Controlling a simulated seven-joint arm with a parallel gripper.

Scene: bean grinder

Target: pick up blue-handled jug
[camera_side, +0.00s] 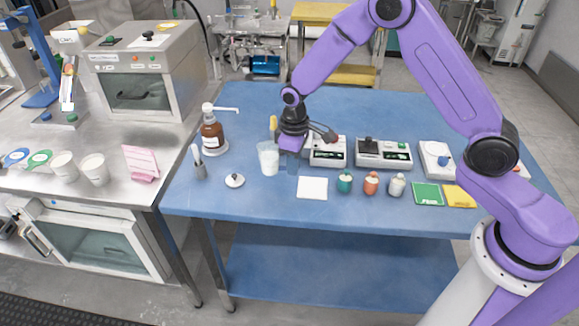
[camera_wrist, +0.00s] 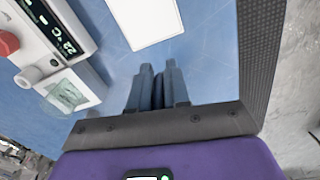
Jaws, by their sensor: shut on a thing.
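The blue-handled jug (camera_side: 268,160) is a pale, translucent vessel standing upright on the left part of the blue table in the side view. My gripper (camera_side: 291,165) points down just right of its body, at the handle side. The gripper is shut on the jug's handle, which is mostly hidden between the fingers. In the wrist view the fingers (camera_wrist: 158,80) are close together with dark blue between them; the jug's body cannot be made out there. I cannot tell whether the jug's base touches the table.
A brown pump bottle (camera_side: 212,135) stands behind left, and a white lid (camera_side: 235,180) lies front left. A white square (camera_side: 312,188) lies right of the gripper. Instruments (camera_side: 328,152) stand close behind right. Small coloured bottles (camera_side: 371,183) stand farther right.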

